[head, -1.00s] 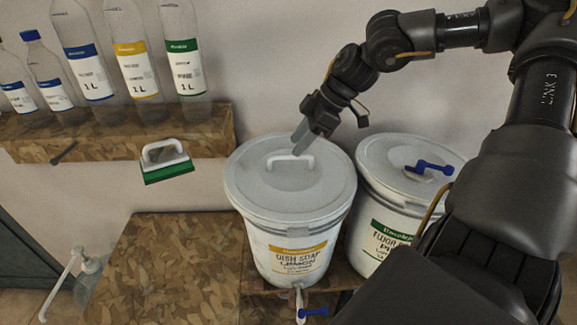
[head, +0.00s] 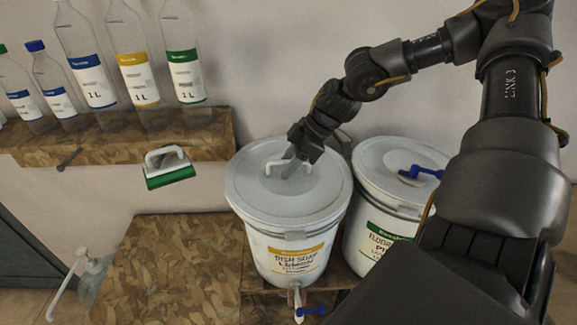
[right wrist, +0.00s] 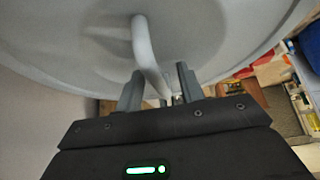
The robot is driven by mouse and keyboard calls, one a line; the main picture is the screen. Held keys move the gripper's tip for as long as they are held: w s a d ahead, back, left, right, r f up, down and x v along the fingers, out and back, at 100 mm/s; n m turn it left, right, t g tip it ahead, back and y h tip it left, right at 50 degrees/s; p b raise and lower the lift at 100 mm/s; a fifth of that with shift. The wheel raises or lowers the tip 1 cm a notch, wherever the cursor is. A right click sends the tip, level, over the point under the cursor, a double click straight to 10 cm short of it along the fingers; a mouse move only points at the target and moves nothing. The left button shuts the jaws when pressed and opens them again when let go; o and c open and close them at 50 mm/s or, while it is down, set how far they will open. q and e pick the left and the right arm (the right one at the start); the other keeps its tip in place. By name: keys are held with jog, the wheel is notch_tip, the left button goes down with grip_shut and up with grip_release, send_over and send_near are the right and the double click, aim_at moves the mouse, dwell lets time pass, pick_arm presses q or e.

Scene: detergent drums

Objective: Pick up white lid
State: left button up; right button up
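The white lid (head: 255,190) sits on the drum labelled dish soap (head: 295,255), with a raised white handle (head: 272,166) on top. My right gripper (head: 292,170) is at the right part of this handle, pointing down at the lid. In the right wrist view the handle (right wrist: 147,45) runs down between the two fingers of my right gripper (right wrist: 160,88). The fingers stand apart, with a visible gap beside the handle, so the gripper is open around it. The lid's underside is hidden. My left gripper is not in view.
Several bottles (head: 130,65) stand on the shelf (head: 120,150) at left. A green brush (head: 168,170) hangs below it. The brown tabletop (head: 170,265) at left is clear.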

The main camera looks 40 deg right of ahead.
aim_at(295, 185)
grip_shut()
dwell(0.3)
jog(key=shift+w+r, duration=0.1)
jog(key=shift+r, duration=0.35)
notch_tip(295, 185, up, 2)
jog(key=shift+r+b, duration=0.15)
jog(key=shift+b, duration=0.4)
jog(key=s+a+r+b, duration=0.2)
jog(key=s+r+b, duration=0.1)
jog(key=s+r, duration=0.2)
jog(key=s+a+r+b, duration=0.3)
jog(key=s+r, duration=0.1)
jog(key=s, duration=0.4)
jog(key=shift+a+r, duration=0.35)
jog(key=shift+r, duration=0.05)
